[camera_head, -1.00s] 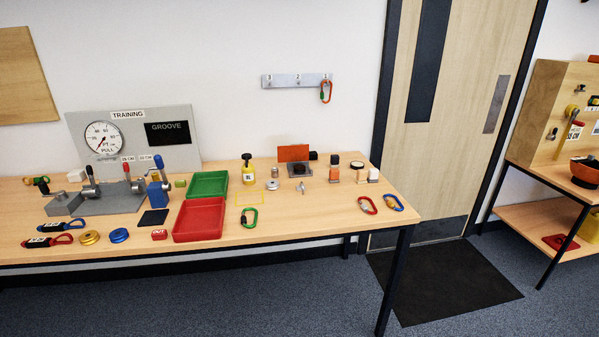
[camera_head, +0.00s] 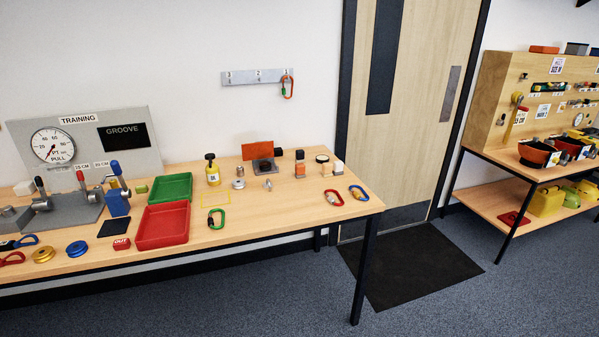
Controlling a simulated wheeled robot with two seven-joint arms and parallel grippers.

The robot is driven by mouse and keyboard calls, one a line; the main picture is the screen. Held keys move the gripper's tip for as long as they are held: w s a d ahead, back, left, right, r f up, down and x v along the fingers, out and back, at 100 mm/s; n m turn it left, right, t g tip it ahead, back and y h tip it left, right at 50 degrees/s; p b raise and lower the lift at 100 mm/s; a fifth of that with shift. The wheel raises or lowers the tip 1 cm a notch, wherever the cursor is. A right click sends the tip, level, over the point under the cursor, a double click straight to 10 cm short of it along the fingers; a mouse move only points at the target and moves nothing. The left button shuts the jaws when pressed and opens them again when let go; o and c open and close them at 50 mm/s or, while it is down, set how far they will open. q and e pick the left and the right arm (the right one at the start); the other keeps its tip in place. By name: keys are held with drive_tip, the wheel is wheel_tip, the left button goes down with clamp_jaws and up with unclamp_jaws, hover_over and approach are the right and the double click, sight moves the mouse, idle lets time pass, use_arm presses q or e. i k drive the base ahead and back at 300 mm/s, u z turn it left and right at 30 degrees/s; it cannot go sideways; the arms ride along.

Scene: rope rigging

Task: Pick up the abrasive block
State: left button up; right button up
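No block is labelled as abrasive, so I cannot tell for sure which one it is. Neither of my grippers shows in the head view.
A red tray (camera_head: 163,226) sits in front of the green one. A second bench (camera_head: 483,185) stands right, past the door (camera_head: 408,110). Floor around the black mat (camera_head: 408,262) is clear.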

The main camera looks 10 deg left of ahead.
sight(300, 167)
drive_tip(key=z, duration=0.75)
drive_tip(key=i, duration=1.15)
drive_tip(key=z, duration=0.5)
drive_tip(key=i, duration=0.85)
drive_tip(key=u, duration=0.95)
drive_tip(key=i, duration=0.75)
drive_tip(key=u, duration=0.6)
